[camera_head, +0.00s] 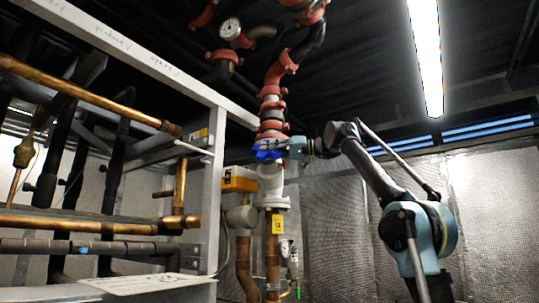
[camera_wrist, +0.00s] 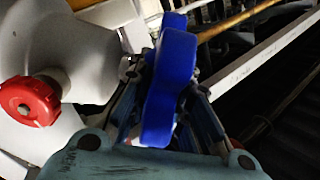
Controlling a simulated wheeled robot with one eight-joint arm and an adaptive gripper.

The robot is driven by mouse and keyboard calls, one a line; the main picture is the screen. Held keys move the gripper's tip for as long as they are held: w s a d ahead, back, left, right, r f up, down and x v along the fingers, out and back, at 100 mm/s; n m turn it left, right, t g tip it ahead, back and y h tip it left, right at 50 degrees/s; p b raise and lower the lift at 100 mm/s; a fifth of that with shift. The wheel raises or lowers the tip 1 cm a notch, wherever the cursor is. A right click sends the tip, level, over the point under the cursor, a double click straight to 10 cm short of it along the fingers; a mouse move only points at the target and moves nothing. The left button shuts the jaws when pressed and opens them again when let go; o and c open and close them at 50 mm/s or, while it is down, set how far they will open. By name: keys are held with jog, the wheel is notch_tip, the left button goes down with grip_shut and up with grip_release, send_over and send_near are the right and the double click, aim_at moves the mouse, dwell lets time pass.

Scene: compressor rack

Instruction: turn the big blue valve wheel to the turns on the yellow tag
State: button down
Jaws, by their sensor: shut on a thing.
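The blue valve wheel (camera_head: 268,149) is on the upright pipe in the middle of the head view. My gripper (camera_head: 288,148) reaches it from the right. In the wrist view the blue wheel (camera_wrist: 170,88) stands edge-on between the two fingers of my gripper (camera_wrist: 168,95), which are shut on its rim. The yellow tag (camera_head: 277,223) hangs on the pipe below the valve. Its print looks like 12 but is small. Most of the wheel's right side is hidden by my gripper in the head view.
A red knob (camera_wrist: 30,100) on a pale round body is left of my gripper in the wrist view. Copper pipes (camera_head: 90,95) and a grey frame post (camera_head: 213,190) stand left. The right side is open.

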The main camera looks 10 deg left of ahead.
jog(key=shift+w+n+g+h, duration=0.1)
jog(key=shift+n+g+h, duration=0.2)
jog(key=shift+g+h, duration=0.3)
dwell(7.4)
